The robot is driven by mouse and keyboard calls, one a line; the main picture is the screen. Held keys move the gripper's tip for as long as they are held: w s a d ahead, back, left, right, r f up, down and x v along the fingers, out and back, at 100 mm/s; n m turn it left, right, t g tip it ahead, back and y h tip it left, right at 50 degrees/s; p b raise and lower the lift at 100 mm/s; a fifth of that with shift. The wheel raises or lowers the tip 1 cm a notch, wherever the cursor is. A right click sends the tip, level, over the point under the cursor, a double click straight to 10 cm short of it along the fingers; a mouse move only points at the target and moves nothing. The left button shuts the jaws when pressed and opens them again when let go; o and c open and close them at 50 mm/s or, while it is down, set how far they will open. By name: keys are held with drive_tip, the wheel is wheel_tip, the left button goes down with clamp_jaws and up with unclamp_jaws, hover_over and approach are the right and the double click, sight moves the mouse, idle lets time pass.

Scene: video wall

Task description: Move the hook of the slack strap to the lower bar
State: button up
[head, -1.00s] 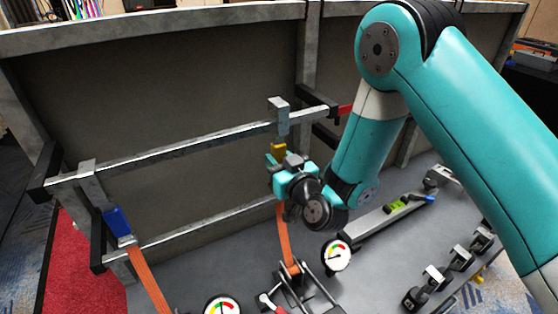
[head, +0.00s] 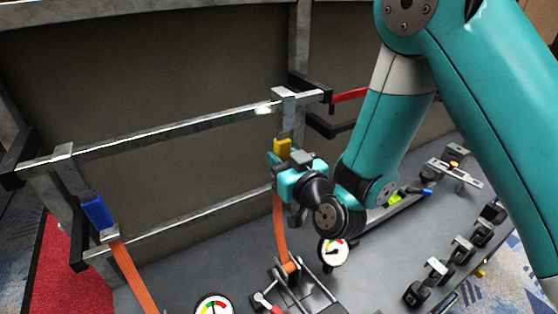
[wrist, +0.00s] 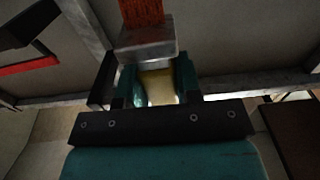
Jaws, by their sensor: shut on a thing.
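The strap at the right, an orange band (head: 281,235), runs from a floor ratchet (head: 290,275) up to a grey metal hook (head: 284,108) with a yellow grip (head: 282,147). The band looks slightly bowed. My gripper (head: 284,170) is shut on the yellow grip, which also shows between the jaws in the wrist view (wrist: 158,86). The hook's top is at the upper bar (head: 180,130), a little above it; I cannot tell whether they touch. The lower bar (head: 195,210) runs below, partly behind my gripper.
At the left, a blue-grip hook (head: 97,212) hangs on the upper bar, with its orange strap (head: 135,275) running down. Two dial gauges (head: 333,251) (head: 214,306) stand at the front. A red strap (head: 350,96) is at the upper right. Clamps (head: 462,248) line the right.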

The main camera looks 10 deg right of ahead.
drive_tip(key=shift+b+v, duration=0.9)
drive_tip(key=shift+v, duration=0.6)
drive_tip(key=shift+w, duration=0.1)
